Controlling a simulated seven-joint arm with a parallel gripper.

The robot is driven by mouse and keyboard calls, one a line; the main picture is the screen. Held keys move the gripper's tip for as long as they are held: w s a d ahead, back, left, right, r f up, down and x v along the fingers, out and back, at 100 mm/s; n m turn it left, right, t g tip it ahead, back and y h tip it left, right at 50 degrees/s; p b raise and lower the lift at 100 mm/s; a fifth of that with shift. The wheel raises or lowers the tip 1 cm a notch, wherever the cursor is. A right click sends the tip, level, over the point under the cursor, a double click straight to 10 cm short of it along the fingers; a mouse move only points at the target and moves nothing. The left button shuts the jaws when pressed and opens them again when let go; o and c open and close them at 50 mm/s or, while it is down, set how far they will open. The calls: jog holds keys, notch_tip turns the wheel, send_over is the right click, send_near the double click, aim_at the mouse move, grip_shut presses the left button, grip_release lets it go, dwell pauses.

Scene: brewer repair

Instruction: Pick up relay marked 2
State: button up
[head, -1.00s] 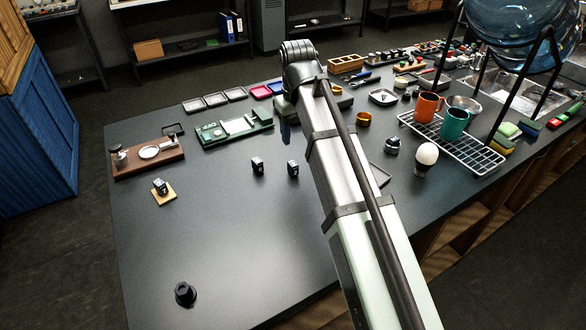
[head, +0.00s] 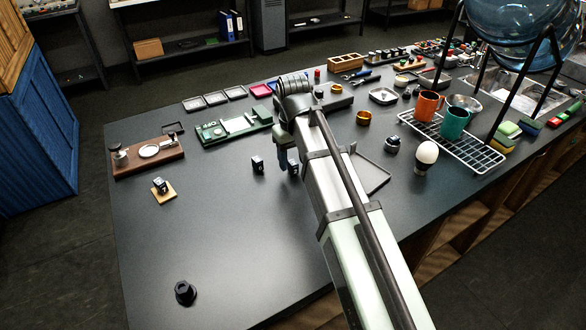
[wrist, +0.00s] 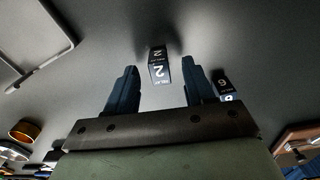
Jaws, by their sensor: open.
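The relay marked 2 (wrist: 158,66) is a small dark block standing on the black table. In the wrist view it lies between the lines of my two fingers, close to their tips. In the head view this relay (head: 293,168) is partly beside my gripper (head: 286,156), which points down over the table. In the wrist view my gripper (wrist: 161,75) is open, with nothing held. I cannot tell the exact height of the fingertips above the relay. A second relay (wrist: 224,86), its mark looking like 6 or 9, stands close outside the right finger; it also shows in the head view (head: 257,164).
Another small block sits on a yellow tile (head: 165,194) at the left. A green board (head: 234,127) lies behind the relays, and a flat grey tray (head: 369,180) lies to the right. A black knob (head: 185,293) stands at the front left. The front table is mostly clear.

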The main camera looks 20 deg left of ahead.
jog(key=shift+f, duration=0.15)
grip_shut()
dwell(0.4)
